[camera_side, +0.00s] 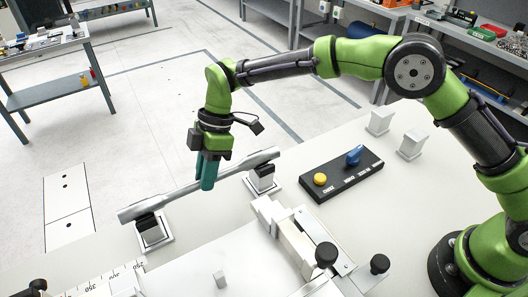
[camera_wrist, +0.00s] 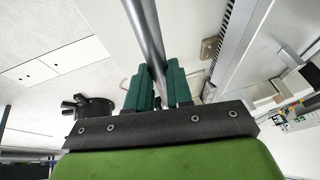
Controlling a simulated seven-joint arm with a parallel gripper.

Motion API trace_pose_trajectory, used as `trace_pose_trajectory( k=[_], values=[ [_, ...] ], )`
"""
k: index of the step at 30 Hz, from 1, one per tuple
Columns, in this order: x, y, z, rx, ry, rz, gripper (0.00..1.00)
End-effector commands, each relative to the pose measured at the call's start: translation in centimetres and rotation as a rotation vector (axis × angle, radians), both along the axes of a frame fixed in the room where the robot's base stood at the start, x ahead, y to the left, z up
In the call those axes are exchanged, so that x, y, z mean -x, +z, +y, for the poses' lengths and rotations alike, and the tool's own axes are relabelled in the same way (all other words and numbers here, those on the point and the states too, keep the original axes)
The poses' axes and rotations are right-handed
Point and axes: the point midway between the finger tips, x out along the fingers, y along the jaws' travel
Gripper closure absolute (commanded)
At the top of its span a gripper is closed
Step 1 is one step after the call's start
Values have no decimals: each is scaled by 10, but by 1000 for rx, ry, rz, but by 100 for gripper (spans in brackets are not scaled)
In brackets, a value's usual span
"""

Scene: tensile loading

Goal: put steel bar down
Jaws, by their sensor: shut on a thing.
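The steel bar (camera_side: 175,198) is a long grey rod with thicker ends. It lies at a slant across two small black-topped supports, a near-left one (camera_side: 152,232) and a far-right one (camera_side: 262,183). Its ends are at or just above them; I cannot tell whether it rests fully on both. My gripper (camera_side: 206,184) points down with its green fingers shut around the bar's middle. In the wrist view the bar (camera_wrist: 146,30) runs up from between the green fingers (camera_wrist: 157,88). The fingers hide the gripped part.
A black control panel (camera_side: 335,186) with a yellow button and a blue knob stands right of the bar. A pale machine with black knobs (camera_side: 326,254) stands in front. Two empty white blocks (camera_side: 380,123) stand behind the panel. A ruler scale (camera_side: 105,280) lies at front left.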

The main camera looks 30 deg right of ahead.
Motion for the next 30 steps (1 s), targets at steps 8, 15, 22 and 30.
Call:
trace_pose_trajectory(
  k=[8,15,22,30],
  values=[
    [-1,-3,2,-7,-1,-2,100],
    [0,-7,0,0,-1,1,54],
    [0,-7,0,0,0,0,54],
    [-5,23,-7,-2,-3,-3,54]
  ],
)
